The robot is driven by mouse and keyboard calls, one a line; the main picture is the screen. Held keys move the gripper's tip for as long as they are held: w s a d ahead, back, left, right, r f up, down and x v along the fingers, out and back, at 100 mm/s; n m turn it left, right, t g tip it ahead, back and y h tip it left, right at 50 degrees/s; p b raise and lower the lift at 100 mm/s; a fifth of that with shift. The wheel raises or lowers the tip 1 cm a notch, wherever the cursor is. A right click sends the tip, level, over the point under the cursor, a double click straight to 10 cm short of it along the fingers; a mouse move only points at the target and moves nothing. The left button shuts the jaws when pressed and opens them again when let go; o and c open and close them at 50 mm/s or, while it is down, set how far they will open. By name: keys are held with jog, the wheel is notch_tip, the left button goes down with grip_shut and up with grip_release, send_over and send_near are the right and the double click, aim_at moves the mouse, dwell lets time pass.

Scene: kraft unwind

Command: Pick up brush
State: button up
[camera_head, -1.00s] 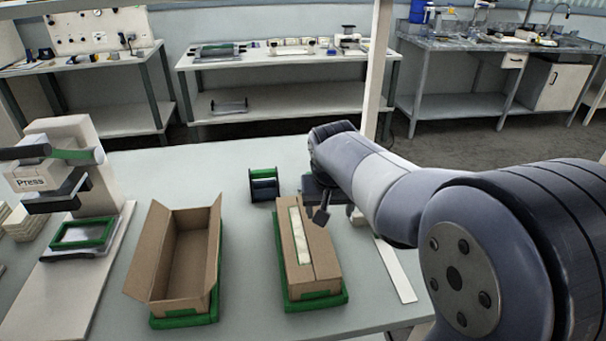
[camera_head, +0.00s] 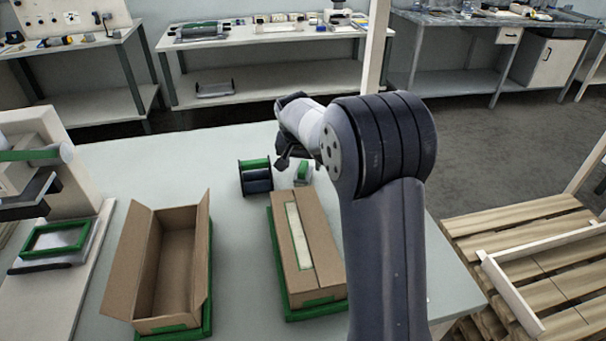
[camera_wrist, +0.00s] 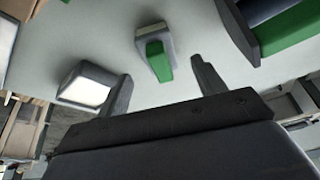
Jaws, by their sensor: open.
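The brush, a small block with a green handle on top (camera_head: 302,173), stands on the light table just right of the dark holder with green. It also shows in the wrist view (camera_wrist: 157,62), ahead of the fingers and roughly between them. My gripper (camera_wrist: 164,82) is open and empty, with its two dark fingers apart and not touching the brush. In the head view my gripper (camera_head: 287,156) hangs behind and slightly left of the brush, partly hidden by my arm.
An open carton (camera_head: 206,255) and a closed carton (camera_head: 322,240) sit on green trays in front. A white-faced block (camera_wrist: 88,86) is by the left finger. A press stands at far left.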

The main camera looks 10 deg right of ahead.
aim_at(303, 167)
jog(key=x, duration=0.5)
jog(key=shift+c, duration=0.3)
jog(key=c, duration=1.1)
notch_tip(303, 167, up, 10)
jog(key=shift+p, duration=0.3)
jog(key=o, duration=0.4)
jog(key=shift+c, duration=1.1)
